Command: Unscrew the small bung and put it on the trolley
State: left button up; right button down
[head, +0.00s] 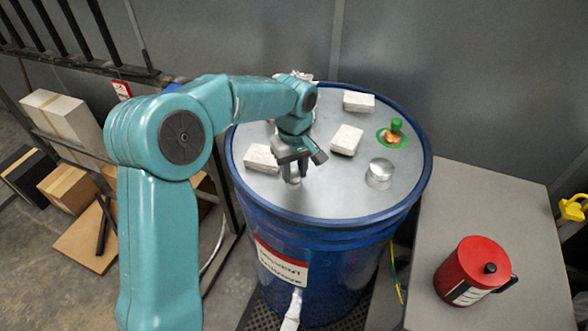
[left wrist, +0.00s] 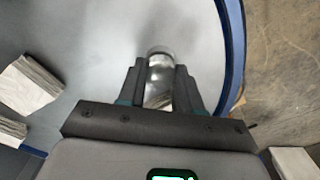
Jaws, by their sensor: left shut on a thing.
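A blue drum (head: 330,226) with a grey metal lid stands in the middle of the head view. My left gripper (head: 293,177) reaches down to the lid near its front left edge. It is shut on the small bung (head: 294,181), a short silver cylinder. In the left wrist view the bung (left wrist: 160,78) sits between the two dark fingers (left wrist: 160,88). I cannot tell whether it is still seated in the lid. A grey flat top (head: 505,205) is at the right; I cannot tell whether it is the trolley. My right gripper is out of view.
On the lid are a wider silver cap (head: 379,173), a green and copper fitting (head: 395,132) and several white blocks (head: 347,140). A red can (head: 474,270) stands on the grey top, which is otherwise mostly clear. Boxes (head: 68,188) and a rail are at the left.

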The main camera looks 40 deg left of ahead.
pick_arm(q)
jog(key=n+b, duration=0.1)
jog(key=n, duration=0.2)
jog(key=shift+f+n, duration=0.1)
jog(key=shift+n, duration=0.7)
jog(key=shift+n, duration=0.8)
jog(key=n, duration=0.3)
jog(key=shift+b, duration=0.4)
jog(key=o, duration=0.7)
